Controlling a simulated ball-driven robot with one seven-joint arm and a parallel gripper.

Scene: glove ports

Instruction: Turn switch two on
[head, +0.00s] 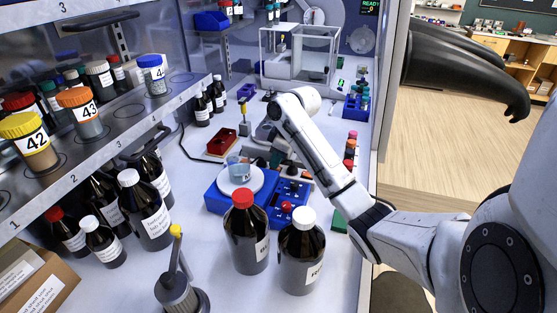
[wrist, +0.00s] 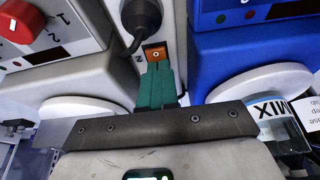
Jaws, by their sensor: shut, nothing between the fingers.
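Switch two (wrist: 155,52) is a small orange rocker with a round white mark, set in a dark frame on a pale strip in the wrist view. A sideways "2" is printed beside it. My gripper (wrist: 157,68) has its green fingers shut together and empty. The fingertips lie right at the lower edge of the rocker; I cannot tell whether they touch it. A black plug (wrist: 141,16) with a cord sits in the strip just above the switch. In the head view my arm reaches over the middle of the bench, and the switch and fingertips cannot be made out.
A grey device with a red knob (wrist: 20,20) stands left of the strip. A blue device (wrist: 245,45) with a white plate (wrist: 262,80) stands right, close to my fingers. Red-capped (head: 247,235) and white-capped (head: 302,255) bottles stand in front of my arm.

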